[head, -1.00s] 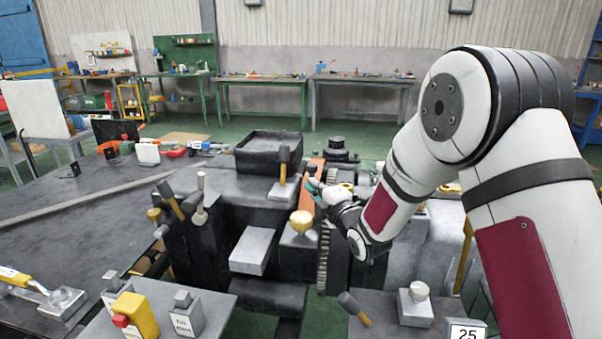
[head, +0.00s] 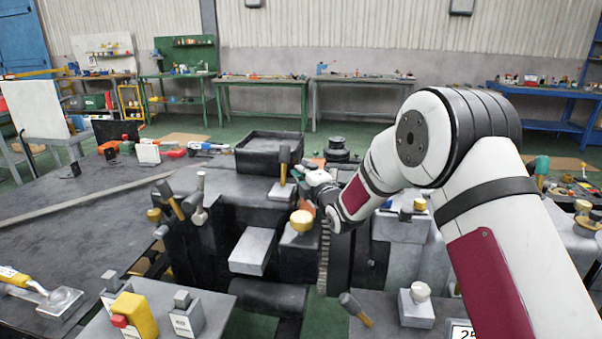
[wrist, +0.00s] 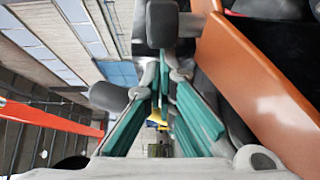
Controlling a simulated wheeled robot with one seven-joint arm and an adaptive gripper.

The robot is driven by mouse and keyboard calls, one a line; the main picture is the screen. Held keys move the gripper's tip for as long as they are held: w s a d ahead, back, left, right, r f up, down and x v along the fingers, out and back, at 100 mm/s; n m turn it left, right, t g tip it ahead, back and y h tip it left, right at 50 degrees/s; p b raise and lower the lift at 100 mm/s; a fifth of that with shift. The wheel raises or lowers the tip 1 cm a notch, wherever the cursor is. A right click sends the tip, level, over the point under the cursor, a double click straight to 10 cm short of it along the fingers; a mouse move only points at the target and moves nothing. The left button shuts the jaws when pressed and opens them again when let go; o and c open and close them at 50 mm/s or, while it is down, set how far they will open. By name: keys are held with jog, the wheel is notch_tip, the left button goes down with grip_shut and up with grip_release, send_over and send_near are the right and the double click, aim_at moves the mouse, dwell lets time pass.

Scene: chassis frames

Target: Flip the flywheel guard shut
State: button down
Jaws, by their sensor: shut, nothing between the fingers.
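The flywheel guard (wrist: 265,90) is an orange panel filling the right side of the wrist view, close beside my fingers. In the head view only slivers of orange show around my gripper, so its angle is hard to judge there. The toothed flywheel (head: 323,262) stands upright below it. My gripper (head: 301,172) is above the machine, at the guard's upper part. Its teal fingers also show in the wrist view (wrist: 160,95), shut and empty, to the left of the orange panel. I cannot tell whether they touch it.
A black tray (head: 268,150) lies behind. The space above the machine is open.

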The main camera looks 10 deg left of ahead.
jog(key=d+b, duration=0.2)
jog(key=d, duration=0.4)
jog(key=shift+s, duration=0.1)
jog(key=shift+d, duration=0.1)
